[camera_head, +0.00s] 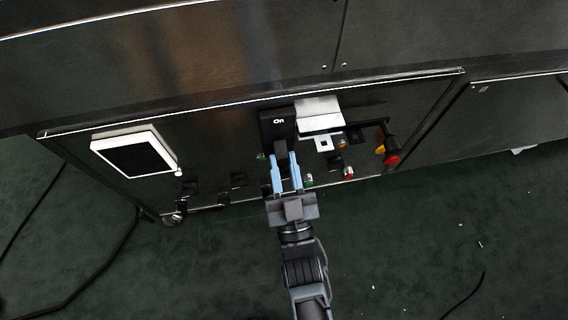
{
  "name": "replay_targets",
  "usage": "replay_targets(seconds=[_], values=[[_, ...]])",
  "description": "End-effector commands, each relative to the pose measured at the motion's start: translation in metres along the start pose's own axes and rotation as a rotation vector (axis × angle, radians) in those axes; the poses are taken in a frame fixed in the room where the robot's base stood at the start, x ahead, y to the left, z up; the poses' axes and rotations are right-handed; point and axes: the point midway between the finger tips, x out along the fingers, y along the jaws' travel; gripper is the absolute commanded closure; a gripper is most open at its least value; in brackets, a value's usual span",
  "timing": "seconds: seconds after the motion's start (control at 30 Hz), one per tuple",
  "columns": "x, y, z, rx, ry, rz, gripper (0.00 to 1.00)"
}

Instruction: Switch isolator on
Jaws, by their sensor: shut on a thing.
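The isolator (278,122) is a black block marked "On" in white near the top middle of the dark control panel. My gripper (283,158) comes up from below, its two blue fingers at the isolator's lower part. The fingers are closed on a dark part there, which looks like the isolator's handle. The fingers and the steep view hide most of this part, so its exact angle cannot be told.
A white-framed screen (134,151) sits at the panel's left. A pale box (319,115) juts out right beside the isolator. Red, green and yellow buttons and a red-ended knob (391,159) lie to the right. Small black switches (238,178) are at lower left. The green floor below is mostly clear.

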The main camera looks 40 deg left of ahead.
Motion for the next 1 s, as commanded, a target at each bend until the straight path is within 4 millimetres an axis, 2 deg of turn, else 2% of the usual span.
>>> replay_targets(seconds=[0.47,1.0], values=[[0.001,0.001,-0.011,0.0,-0.074,0.002,1.0],[0.006,0.0,-0.035,0.0,-0.396,0.001,1.0]])
